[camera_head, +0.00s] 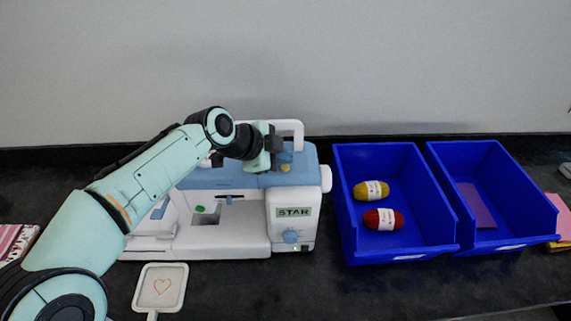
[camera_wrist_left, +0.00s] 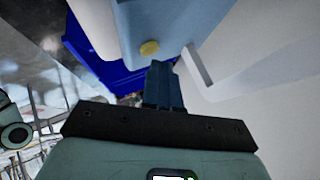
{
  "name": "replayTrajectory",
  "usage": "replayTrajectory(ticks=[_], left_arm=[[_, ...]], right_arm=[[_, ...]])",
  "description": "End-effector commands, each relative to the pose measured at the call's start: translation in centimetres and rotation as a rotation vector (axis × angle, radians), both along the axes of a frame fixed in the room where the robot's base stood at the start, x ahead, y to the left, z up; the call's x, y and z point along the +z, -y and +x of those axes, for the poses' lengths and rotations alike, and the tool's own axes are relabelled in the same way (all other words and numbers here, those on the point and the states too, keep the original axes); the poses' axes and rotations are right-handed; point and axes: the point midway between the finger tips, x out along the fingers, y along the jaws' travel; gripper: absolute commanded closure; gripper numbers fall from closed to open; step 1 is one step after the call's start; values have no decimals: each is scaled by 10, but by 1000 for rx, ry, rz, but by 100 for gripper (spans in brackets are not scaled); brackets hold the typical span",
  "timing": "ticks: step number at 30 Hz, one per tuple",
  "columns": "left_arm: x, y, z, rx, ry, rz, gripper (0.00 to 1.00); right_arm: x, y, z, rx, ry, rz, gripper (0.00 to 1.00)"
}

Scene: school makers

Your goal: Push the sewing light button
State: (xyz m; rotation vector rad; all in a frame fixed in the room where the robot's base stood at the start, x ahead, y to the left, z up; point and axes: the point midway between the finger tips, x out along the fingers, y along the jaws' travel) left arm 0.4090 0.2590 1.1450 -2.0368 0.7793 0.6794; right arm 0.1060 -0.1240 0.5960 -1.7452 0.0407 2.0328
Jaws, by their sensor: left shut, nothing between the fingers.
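A small green spot (camera_head: 297,247) is low on the front right. I cannot tell which part is the light button. My left gripper (camera_head: 275,147) is above the machine's top near the handle, its fingers (camera_wrist_left: 163,72) shut and empty, close to the yellow piece; contact is unclear.
Two blue bins (camera_head: 345,215) (camera_head: 532,232) stand right of the machine; the nearer holds yellow yarn (camera_head: 371,190) and red yarn (camera_head: 383,219). A white handle (camera_head: 291,128) rises behind the gripper. The front right table is clear.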

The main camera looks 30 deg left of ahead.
Motion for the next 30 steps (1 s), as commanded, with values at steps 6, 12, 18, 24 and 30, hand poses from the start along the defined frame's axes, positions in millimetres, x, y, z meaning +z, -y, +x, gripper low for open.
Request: replayTrajectory(ticks=[6, 12, 18, 24, 30], left_arm=[[2, 0, 0, 0, 0, 0, 100], [6, 0, 0, 0, 1, 1, 100], [25, 0, 1, -1, 5, 2, 100], [45, 0, 1, -1, 4, 0, 100], [63, 0, 1, -2, 3, 2, 100]], right_arm=[[1, 0, 1, 0, 1, 0, 41], [3, 0, 2, 0, 2, 0, 41], [16, 0, 8, 0, 9, 0, 41], [29, 0, 16, 0, 19, 0, 41], [40, 0, 24, 0, 28, 0, 41]])
